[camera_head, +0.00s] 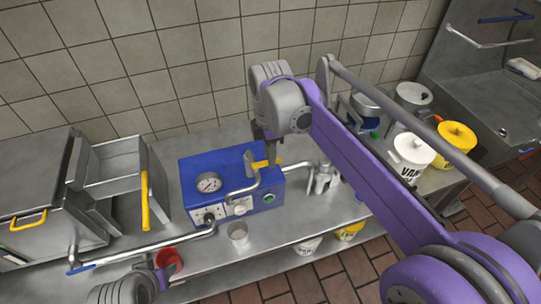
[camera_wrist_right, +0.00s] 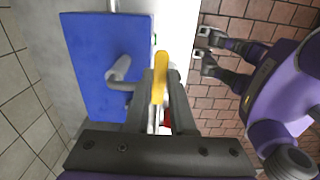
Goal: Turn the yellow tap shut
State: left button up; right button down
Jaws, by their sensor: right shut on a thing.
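The yellow tap (camera_head: 264,164) is a short flat lever on the front right of the blue machine (camera_head: 196,170), beside a bent metal spout pipe (camera_head: 246,187). My right gripper (camera_head: 268,152) reaches down from above and is shut on the tap's lever, hiding part of it. In the right wrist view the yellow lever (camera_wrist_right: 160,78) stands between the two fingers, with the blue machine (camera_wrist_right: 85,60) to its left. My left gripper (camera_wrist_right: 205,47) has its fingers apart and empty at the upper right of that view. In the head view it is only partly seen at the bottom edge.
A metal cup (camera_head: 238,233) stands in front of the machine, and a red container (camera_head: 169,262) is near my left arm. A metal box with a yellow handle (camera_head: 145,200) stands left. White and yellow tubs (camera_head: 413,152) stand right, beyond my right arm.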

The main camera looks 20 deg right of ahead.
jog(key=shift+w, duration=0.1)
dwell(0.3)
jog(key=c, duration=0.8)
grip_release()
jog(key=shift+o, duration=0.2)
notch_tip(320, 180, up, 11)
jog(key=shift+p, duration=0.4)
jog(key=shift+f, duration=0.1)
